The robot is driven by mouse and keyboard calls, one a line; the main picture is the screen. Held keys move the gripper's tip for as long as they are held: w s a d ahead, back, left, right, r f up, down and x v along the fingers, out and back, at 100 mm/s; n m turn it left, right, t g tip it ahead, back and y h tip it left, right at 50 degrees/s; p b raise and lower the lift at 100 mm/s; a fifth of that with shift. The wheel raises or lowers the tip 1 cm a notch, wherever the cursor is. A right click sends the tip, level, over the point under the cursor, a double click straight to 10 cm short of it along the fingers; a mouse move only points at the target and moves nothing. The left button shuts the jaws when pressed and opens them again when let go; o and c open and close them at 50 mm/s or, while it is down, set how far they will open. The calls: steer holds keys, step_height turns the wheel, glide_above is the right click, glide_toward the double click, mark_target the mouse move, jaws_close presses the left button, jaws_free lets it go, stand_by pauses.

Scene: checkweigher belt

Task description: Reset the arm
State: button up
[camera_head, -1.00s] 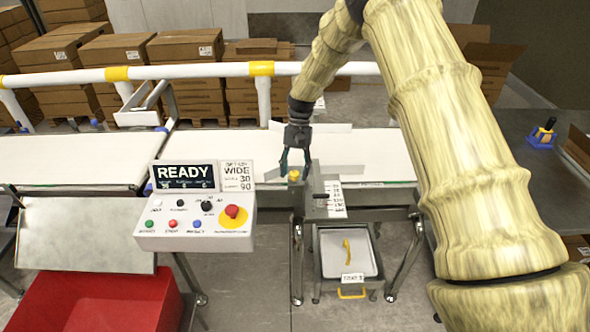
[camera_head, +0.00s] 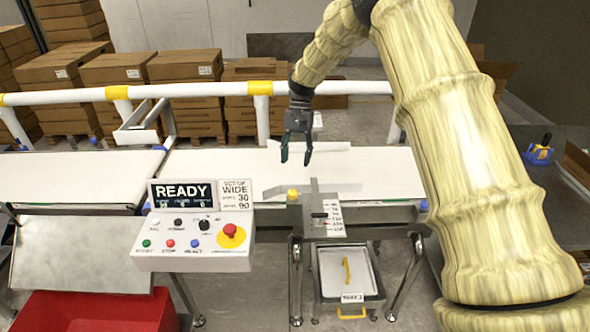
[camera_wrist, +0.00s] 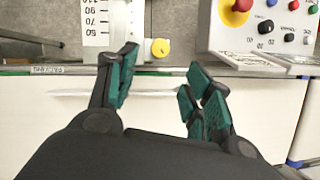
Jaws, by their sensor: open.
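My gripper (camera_head: 296,155) hangs open and empty above the white belt (camera_head: 225,178), fingers pointing down. In the wrist view my gripper (camera_wrist: 160,88) shows its green-padded fingers spread apart with nothing between them. A yellow knob (camera_head: 293,194) sits on the grey guide fixture below and in front of the gripper; the knob also shows in the wrist view (camera_wrist: 160,48), beyond the fingertips and apart from them. The scale plate (camera_head: 333,216) with printed numbers is beside the knob.
The control panel (camera_head: 193,235) reading READY stands at front left, with a red stop button (camera_head: 230,230). A white rail (camera_head: 205,90) with yellow bands runs behind the belt. A red bin (camera_head: 95,311) is at lower left. A tray (camera_head: 329,275) holding a yellow piece hangs below.

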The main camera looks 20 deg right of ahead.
steer(key=shift+w+d+r, duration=0.15)
steer(key=shift+w+r, duration=0.05)
steer(key=shift+r, duration=0.4)
